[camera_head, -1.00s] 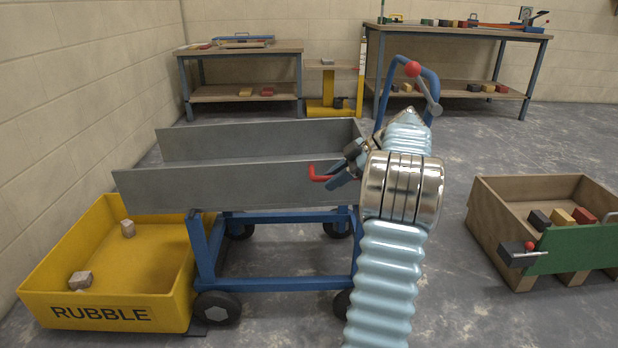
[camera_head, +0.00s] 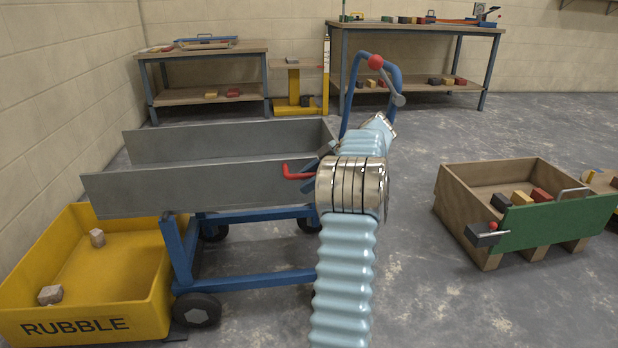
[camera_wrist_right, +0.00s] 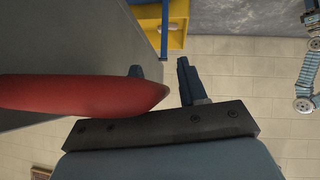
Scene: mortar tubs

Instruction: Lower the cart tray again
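The grey cart tray (camera_head: 200,182) lies nearly level on the blue cart frame (camera_head: 255,282), its left end over the yellow rubble bin. A red lever (camera_head: 297,174) sticks out at the tray's right end and shows large in the right wrist view (camera_wrist_right: 80,95). My right gripper (camera_head: 316,170) is at this lever, partly hidden by my own wrist. In the wrist view its two fingers (camera_wrist_right: 163,78) stand apart. The lever crosses in front of one finger and its tip ends between them; no firm hold shows. My left gripper is not in view.
The yellow rubble bin (camera_head: 150,310) holds two small blocks. The cart's blue push handle (camera_head: 397,85) with a red knob rises behind my arm. A wooden crate (camera_head: 455,205) with a green flap stands right. Benches line the back wall. The floor between cart and crate is open.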

